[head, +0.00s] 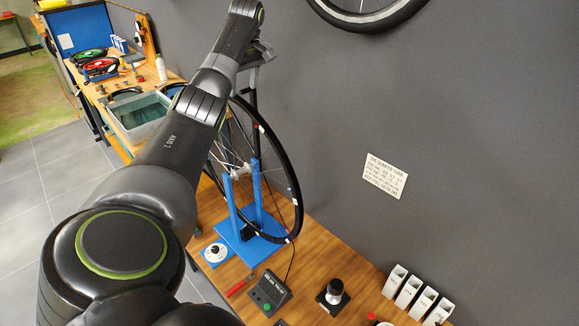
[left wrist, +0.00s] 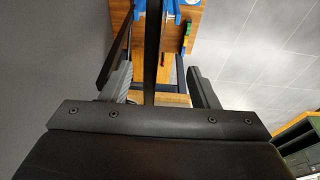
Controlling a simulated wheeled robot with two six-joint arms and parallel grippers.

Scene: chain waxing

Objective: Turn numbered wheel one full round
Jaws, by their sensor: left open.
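The wheel (head: 297,190) is a black-tyred spoked wheel held upright in a blue stand (head: 238,240) on the wooden bench. Small white marks and a red mark show on its tyre; I cannot read any numbers. My left arm covers part of the wheel's upper left. My left gripper (head: 262,52) is high, near the wall above the wheel. In the left wrist view my left gripper (left wrist: 156,78) is open, and a dark vertical band (left wrist: 153,45), which looks like the tyre, runs between its fingers. I cannot tell whether they touch it. My right gripper is not in view.
On the bench are a white round dial (head: 216,252), a red-handled tool (head: 240,285), a dark box with a green button (head: 270,293), a black-and-white knob (head: 333,292) and several white boxes (head: 410,291). A grey basin (head: 140,115) sits behind. A sign (head: 385,176) hangs on the wall.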

